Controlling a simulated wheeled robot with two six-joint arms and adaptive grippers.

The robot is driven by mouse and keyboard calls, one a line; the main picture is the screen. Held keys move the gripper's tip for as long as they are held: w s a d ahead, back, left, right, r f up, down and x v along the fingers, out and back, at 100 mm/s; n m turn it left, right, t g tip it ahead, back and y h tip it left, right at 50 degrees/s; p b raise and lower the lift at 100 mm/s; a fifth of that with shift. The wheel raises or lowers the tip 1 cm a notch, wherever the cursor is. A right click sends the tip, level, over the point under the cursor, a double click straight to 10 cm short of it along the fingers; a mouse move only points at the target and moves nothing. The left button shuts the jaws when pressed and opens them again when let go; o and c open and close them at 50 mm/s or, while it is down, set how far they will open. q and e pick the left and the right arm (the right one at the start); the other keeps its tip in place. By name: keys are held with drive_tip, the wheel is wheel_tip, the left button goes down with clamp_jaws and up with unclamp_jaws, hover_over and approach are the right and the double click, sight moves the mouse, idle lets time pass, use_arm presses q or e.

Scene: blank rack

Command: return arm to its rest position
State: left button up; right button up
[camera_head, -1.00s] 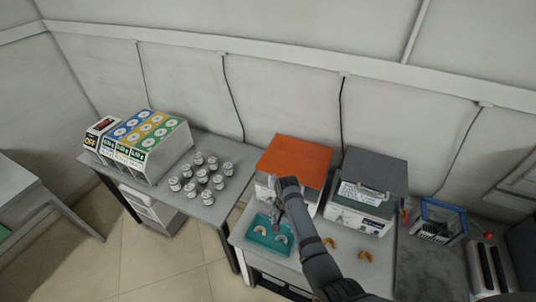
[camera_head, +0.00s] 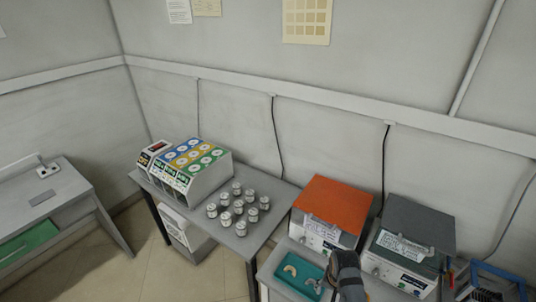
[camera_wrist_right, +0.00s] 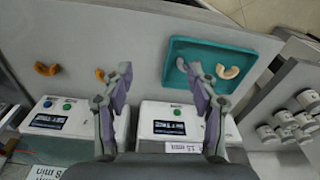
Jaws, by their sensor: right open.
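My right gripper (camera_wrist_right: 160,78) is open and empty in the right wrist view, its two fingers apart above the grey table (camera_wrist_right: 120,20). In the head view my right arm (camera_head: 346,272) shows at the bottom, beside the teal tray (camera_head: 274,270); its fingertips are hard to make out there. The tray also shows in the right wrist view (camera_wrist_right: 215,45), with a pale arch-shaped piece (camera_wrist_right: 229,72) in it and another partly behind a finger. My left gripper is not in view.
An orange-topped device (camera_head: 330,205) and a grey-topped device (camera_head: 418,225) stand behind the tray. Several jars (camera_head: 239,208) and a colored dispenser (camera_head: 195,165) stand on the left table. Two orange arches (camera_wrist_right: 45,69) lie on bare table. A blue rack (camera_head: 490,278) is at right.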

drive_tip(key=s+d+r+n+t, duration=0.35)
drive_tip(key=s+r+n, duration=0.25)
drive_tip(key=s+r, duration=0.7)
drive_tip(key=s+d+f+g+b, duration=0.1)
drive_tip(key=s+d+f+b, duration=0.2)
drive_tip(key=f, duration=1.6)
drive_tip(key=s+f+g+b, duration=0.15)
drive_tip(key=f+b, duration=0.35)
drive_tip(key=f, duration=1.5)
use_arm(q)
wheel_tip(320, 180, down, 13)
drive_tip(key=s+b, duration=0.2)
drive_tip(key=b, duration=0.3)
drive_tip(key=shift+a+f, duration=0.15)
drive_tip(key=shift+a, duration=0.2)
use_arm(e)
drive_tip(key=s+d+f, duration=0.1)
drive_tip(key=s+f, duration=1.6)
drive_tip(key=shift+s+f+m+g, duration=0.25)
drive_tip(key=shift+s+m+g, duration=0.05)
drive_tip(key=shift+s+g, duration=0.1)
